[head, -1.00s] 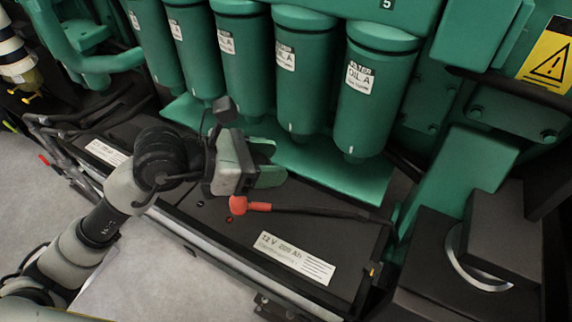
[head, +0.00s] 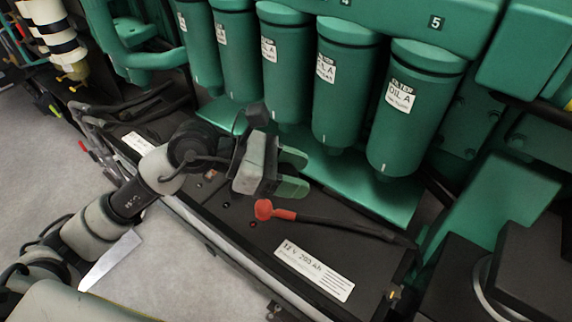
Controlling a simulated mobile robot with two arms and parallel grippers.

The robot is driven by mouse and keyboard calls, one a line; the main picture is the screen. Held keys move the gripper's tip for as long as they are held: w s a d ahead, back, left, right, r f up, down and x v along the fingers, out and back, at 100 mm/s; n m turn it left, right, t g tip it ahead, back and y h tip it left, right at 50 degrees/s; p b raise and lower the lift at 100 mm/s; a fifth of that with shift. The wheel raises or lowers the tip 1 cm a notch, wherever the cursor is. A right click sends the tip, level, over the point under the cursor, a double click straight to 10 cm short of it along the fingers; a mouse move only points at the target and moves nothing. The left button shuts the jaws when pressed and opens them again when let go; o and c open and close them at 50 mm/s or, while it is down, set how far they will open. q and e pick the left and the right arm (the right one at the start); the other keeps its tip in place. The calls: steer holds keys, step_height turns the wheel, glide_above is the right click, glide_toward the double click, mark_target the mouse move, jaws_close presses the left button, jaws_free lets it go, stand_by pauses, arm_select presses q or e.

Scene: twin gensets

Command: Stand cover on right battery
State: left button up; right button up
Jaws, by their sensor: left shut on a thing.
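The right battery is a black box with a white "12 V 200 Ah" label (head: 315,268). A red terminal boot (head: 264,210) on a black cable lies on its top. My left gripper (head: 291,173), with green fingertips, is above the battery's far side, just behind the red boot. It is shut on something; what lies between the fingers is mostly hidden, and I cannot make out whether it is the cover. I see no cover standing clearly elsewhere on the battery. My right gripper is not in view.
A row of green oil filters (head: 413,105) hangs close behind the gripper. A green bracket (head: 487,215) and black blocks stand at the right. A left battery with a white label (head: 138,143) and cables is at the left. Grey floor (head: 150,285) is open in front.

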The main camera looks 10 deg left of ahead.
arm_select(q)
steer(key=w+d+f+m+g, duration=0.3)
steer(key=f+m+g, duration=0.3)
steer(key=m+g, duration=0.1)
steer(key=shift+m+g+y, duration=0.4)
steer(key=shift+g, duration=0.5)
steer(key=s+a+f+n+t+y, duration=0.1)
steer(key=s+a+f+n+t, duration=0.15)
steer(key=a+n+t, duration=1.05)
steer(key=w+a+f+n+t+y+b, duration=0.2)
steer(key=w+b, duration=0.4)
steer(key=w, duration=0.3)
steer(key=w+a+f+n+t+y+b, duration=0.3)
steer(key=w+a+f+b, duration=0.3)
steer(key=w, duration=0.2)
steer(key=shift+w+n+y, duration=0.3)
steer(key=shift+w+y, duration=0.05)
steer(key=shift+y, duration=0.35)
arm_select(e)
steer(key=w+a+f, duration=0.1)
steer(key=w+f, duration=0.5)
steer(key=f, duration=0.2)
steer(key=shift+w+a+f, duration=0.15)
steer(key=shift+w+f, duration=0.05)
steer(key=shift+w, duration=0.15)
arm_select(q)
steer(key=shift+f, duration=0.1)
